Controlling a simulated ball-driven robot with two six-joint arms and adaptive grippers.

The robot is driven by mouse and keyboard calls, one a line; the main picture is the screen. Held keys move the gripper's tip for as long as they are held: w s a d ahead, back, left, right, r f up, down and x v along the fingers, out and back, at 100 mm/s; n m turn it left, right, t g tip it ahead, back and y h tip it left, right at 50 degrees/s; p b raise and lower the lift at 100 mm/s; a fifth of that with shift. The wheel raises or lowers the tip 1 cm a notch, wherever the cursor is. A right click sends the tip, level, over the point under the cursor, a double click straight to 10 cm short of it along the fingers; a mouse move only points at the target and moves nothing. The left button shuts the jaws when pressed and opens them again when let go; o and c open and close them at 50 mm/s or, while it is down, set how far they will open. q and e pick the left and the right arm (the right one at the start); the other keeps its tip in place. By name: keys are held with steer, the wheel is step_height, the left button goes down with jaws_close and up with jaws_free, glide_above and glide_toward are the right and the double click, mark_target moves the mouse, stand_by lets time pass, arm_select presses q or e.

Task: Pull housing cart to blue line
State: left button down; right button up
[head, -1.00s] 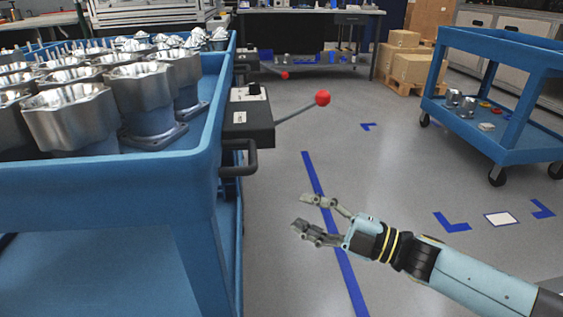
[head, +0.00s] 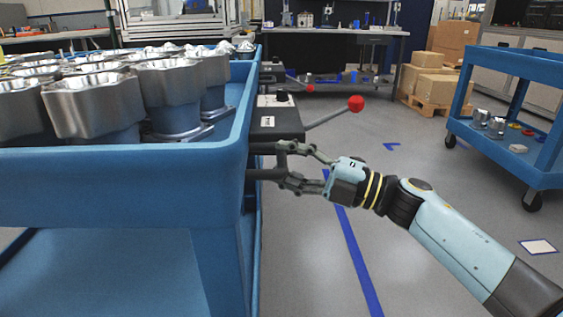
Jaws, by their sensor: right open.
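The blue housing cart (head: 110,185) fills the left side of the head view. Its top tray holds several machined metal housings (head: 95,105). A dark handle (head: 262,147) sticks out of the cart's right side, below a black box. My right gripper (head: 280,165) is open at this handle, one finger level with its upper part and the other near its lower end. Whether the fingers touch it I cannot tell. The blue line (head: 352,255) runs along the floor to the right of the cart, partly behind my right arm. My left gripper is out of view.
A black box (head: 277,118) with a red-knobbed lever (head: 356,103) juts from the cart above my gripper. A second blue cart (head: 525,120) stands at the right. Cardboard boxes (head: 430,85) sit on a pallet behind. Grey floor between the carts is clear.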

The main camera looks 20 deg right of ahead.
steer(key=shift+w+a+r, duration=0.1)
steer(key=shift+w+a, duration=0.25)
steer(key=shift+a, duration=0.15)
jaws_close()
